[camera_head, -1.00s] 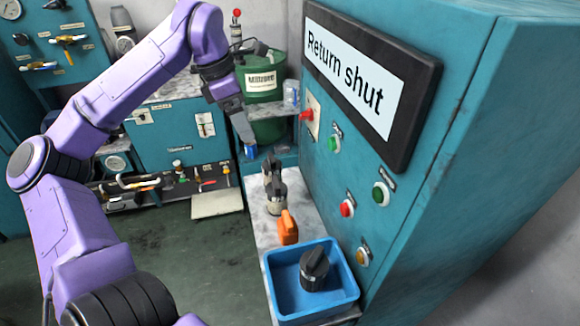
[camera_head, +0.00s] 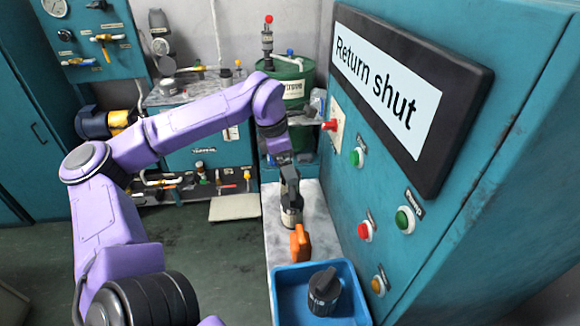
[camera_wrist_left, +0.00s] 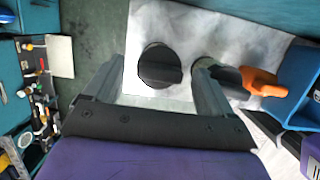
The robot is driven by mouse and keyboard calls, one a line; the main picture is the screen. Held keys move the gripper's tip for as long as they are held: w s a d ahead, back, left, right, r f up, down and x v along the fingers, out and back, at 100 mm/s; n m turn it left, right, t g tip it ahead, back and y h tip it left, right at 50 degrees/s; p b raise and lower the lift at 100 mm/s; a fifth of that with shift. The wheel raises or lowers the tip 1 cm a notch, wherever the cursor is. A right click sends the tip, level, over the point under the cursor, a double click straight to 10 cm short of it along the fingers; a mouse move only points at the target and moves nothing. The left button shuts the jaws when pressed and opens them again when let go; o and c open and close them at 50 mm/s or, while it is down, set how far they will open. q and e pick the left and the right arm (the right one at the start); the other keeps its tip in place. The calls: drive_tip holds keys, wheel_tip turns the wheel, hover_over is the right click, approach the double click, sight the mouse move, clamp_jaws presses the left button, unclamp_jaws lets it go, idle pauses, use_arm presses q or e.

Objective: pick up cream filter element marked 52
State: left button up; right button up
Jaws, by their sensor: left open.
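My left gripper (camera_head: 289,180) hangs over the pale shelf. In the left wrist view the gripper (camera_wrist_left: 158,95) has its fingers wide apart and nothing between their tips. In the left wrist view a dark round top (camera_wrist_left: 160,66) lies in the gap between the fingers. No number 52 is readable, so I cannot tell which one is marked so.
A blue tray (camera_head: 283,306) with a dark-topped part (camera_head: 323,291) is nearer. The teal cabinet (camera_head: 470,250) closes off the right side. A green drum (camera_head: 291,88) stands behind.

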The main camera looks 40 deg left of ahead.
use_arm(q)
drive_tip(key=shift+f, duration=0.25)
drive_tip(key=c, duration=1.5)
drive_tip(key=shift+r, duration=0.15)
